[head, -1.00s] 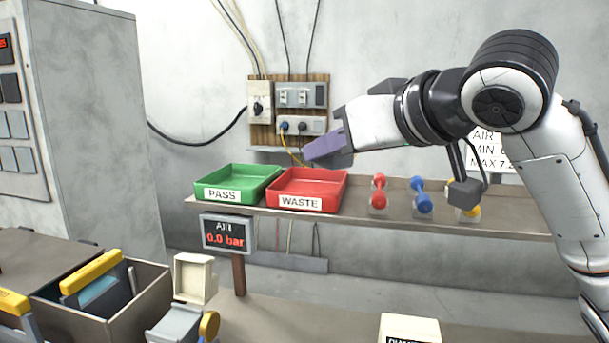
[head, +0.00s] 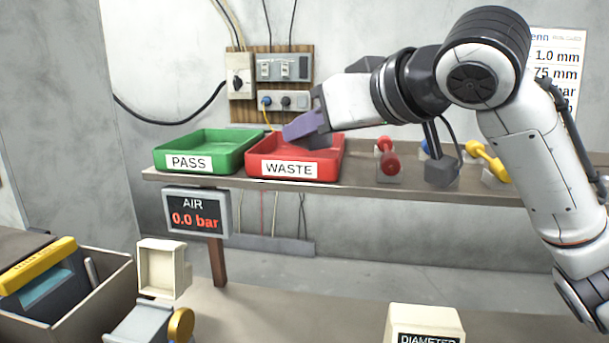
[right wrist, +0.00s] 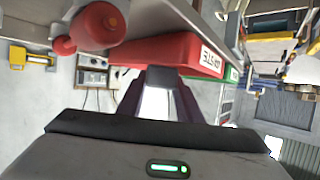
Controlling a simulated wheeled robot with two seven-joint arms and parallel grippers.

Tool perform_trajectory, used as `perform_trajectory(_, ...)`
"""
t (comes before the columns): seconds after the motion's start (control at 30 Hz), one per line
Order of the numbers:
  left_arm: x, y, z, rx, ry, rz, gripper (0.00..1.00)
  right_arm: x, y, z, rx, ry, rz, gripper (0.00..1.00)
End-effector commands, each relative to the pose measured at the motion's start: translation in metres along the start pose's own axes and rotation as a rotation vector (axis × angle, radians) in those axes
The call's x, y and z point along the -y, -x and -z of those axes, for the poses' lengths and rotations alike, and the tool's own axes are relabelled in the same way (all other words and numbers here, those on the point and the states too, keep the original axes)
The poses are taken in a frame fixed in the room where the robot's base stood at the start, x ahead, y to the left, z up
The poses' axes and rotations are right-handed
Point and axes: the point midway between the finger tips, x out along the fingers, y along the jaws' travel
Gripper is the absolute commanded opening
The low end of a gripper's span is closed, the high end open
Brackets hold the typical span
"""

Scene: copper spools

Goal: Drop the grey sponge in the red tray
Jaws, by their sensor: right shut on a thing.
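The red tray (head: 331,163), labelled WASTE, stands on the shelf to the right of the green PASS tray. My right gripper (head: 303,127) has purple fingers that reach in from the right, over the red tray's left and middle part. It is shut on the grey sponge. The red tray (right wrist: 170,58) is just beyond the fingers there. My left gripper is not in view.
The green tray (head: 247,147) adjoins the red one. Red (head: 388,160) and yellow (head: 490,160) spool-like pieces stand on the shelf (head: 360,188) at right, with a blue one mostly hidden. An AIR display (head: 197,213) hangs below. A wall panel (head: 284,68) is behind.

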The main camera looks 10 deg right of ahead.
Motion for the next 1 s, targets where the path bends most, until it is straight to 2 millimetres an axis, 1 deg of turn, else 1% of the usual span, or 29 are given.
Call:
perform_trajectory(0.03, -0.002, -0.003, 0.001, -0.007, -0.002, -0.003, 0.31, 0.0, -0.001, -0.004, -0.001, 0.0, 0.0, 0.11)
perform_trajectory(0.2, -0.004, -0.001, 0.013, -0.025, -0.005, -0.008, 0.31, 0.0, -0.001, -0.003, -0.001, 0.0, 0.0, 0.11)
perform_trajectory(0.27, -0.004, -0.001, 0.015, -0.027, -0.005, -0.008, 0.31, 0.0, -0.001, -0.003, -0.001, 0.0, 0.0, 0.11)
perform_trajectory(0.3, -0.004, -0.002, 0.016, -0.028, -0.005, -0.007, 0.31, 0.0, -0.001, -0.003, -0.001, 0.0, 0.0, 0.34)
perform_trajectory(0.37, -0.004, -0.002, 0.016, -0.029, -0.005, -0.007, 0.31, 0.0, -0.001, -0.003, -0.001, 0.0, 0.0, 0.44)
perform_trajectory(0.4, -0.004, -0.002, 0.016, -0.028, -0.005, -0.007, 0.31, 0.0, -0.001, -0.003, -0.001, 0.0, 0.0, 0.51)
perform_trajectory(0.43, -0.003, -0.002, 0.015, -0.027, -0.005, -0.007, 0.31, 0.0, -0.001, -0.003, -0.001, 0.0, 0.0, 0.54)
perform_trajectory(0.67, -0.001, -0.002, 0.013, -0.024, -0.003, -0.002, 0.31, 0.0, -0.001, -0.003, 0.0, 0.0, 0.0, 0.54)
perform_trajectory(0.77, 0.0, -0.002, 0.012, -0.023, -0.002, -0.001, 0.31, 0.0, 0.002, -0.003, -0.001, 0.0, 0.0, 0.54)
perform_trajectory(0.87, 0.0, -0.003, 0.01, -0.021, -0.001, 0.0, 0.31, 0.0, 0.013, -0.002, -0.002, 0.002, 0.0, 0.54)
perform_trajectory(1.0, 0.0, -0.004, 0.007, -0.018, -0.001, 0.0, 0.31, 0.0, 0.039, -0.002, -0.005, 0.001, -0.001, 0.54)
